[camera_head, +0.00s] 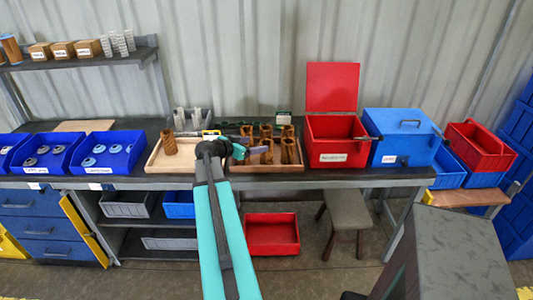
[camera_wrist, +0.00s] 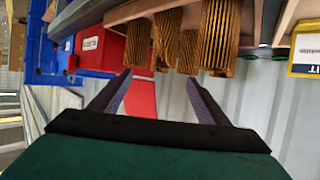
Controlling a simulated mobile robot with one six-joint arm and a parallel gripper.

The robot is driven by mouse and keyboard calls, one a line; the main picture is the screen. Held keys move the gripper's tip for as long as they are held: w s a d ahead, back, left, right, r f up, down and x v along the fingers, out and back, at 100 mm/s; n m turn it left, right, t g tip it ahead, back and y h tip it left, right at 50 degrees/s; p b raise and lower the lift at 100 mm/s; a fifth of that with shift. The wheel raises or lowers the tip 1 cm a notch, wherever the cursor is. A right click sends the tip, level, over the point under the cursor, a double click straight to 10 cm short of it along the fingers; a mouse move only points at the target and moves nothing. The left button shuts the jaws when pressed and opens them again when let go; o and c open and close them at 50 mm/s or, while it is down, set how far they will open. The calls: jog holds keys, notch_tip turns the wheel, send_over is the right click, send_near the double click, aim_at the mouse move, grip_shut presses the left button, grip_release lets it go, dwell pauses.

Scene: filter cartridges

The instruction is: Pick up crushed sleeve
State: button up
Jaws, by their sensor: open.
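Several brown pleated sleeves (camera_head: 289,150) stand in the right wooden tray (camera_head: 297,168) on the bench. In the wrist view they show at the top, upside down. One sleeve (camera_wrist: 167,38) there looks pinched and uneven beside a straighter, larger sleeve (camera_wrist: 220,38); I cannot tell surely that it is the crushed one. Another brown sleeve (camera_head: 168,142) stands alone in the left wooden tray (camera_head: 158,163). My gripper (camera_wrist: 160,86) is open and empty, its purple fingers apart and pointing toward the sleeves. In the head view my arm hides part of the trays.
An open red box (camera_head: 335,148) with a raised lid and a blue box (camera_head: 400,140) stand right of the trays. Blue bins (camera_head: 107,152) stand at the left. Grey-white cylinders (camera_head: 197,118) stand behind the trays. A stool (camera_head: 347,210) is below the bench.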

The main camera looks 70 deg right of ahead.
aim_at(270, 142)
jog(key=shift+x, duration=1.4)
jog(key=shift+d+p, duration=0.15)
jog(key=shift+p, duration=0.25)
jog(key=shift+p+x, duration=1.05)
jog(key=shift+x, duration=0.15)
jog(key=shift+p+x, duration=0.45)
jog(key=shift+x, duration=0.8)
jog(key=shift+f, duration=0.15)
jog(key=c, duration=1.4)
jog(key=shift+c, duration=0.2)
